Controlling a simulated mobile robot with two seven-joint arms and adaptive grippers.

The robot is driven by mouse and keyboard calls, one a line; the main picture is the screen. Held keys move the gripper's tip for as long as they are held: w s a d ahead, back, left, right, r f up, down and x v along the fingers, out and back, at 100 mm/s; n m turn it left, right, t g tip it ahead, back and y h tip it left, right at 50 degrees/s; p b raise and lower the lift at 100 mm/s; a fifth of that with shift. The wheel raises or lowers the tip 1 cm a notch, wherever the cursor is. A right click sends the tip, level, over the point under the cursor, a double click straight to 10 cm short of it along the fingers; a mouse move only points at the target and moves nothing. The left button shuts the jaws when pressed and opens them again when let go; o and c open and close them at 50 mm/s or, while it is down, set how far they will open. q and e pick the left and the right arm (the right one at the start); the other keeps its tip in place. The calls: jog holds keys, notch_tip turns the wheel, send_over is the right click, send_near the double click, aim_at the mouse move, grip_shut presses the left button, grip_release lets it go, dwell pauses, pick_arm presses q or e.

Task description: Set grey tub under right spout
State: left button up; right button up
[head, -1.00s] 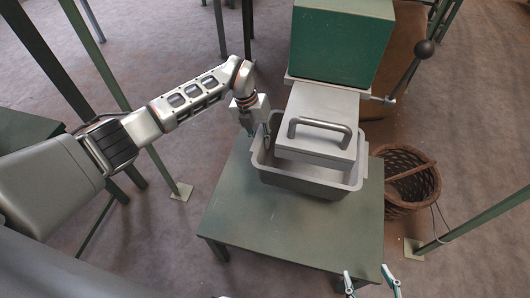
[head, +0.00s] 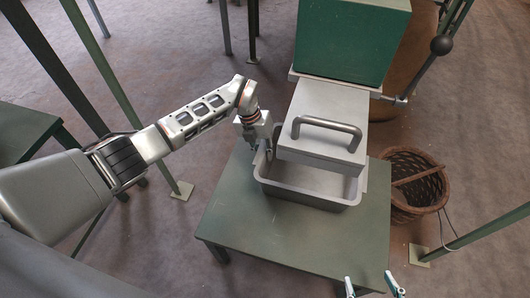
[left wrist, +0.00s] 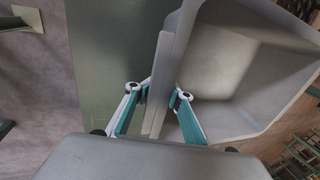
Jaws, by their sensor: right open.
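The grey tub (head: 312,199) stands on the green table, partly beneath a grey metal box with a bar handle (head: 328,133) that juts from the green hopper. The box hides the tub's far part and any spout. My left gripper (head: 269,155) is at the tub's left side. In the left wrist view its fingers (left wrist: 160,93) straddle the tub's wall (left wrist: 187,35), one inside and one outside, close against it. The tub's visible inside (left wrist: 240,75) looks empty. My right gripper (head: 371,285) shows only its fingertips at the bottom edge, wide apart and empty.
The green hopper (head: 351,40) stands behind the table, with a ball-ended lever (head: 441,46) at its right. The green table (head: 285,236) is bare in front of the tub. A wicker basket (head: 414,184) sits on the floor at right. Green posts (head: 478,231) stand around.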

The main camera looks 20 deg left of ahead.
pick_arm(q)
jog(key=o, duration=0.5)
jog(key=shift+o, duration=0.2)
jog(key=shift+r, duration=0.15)
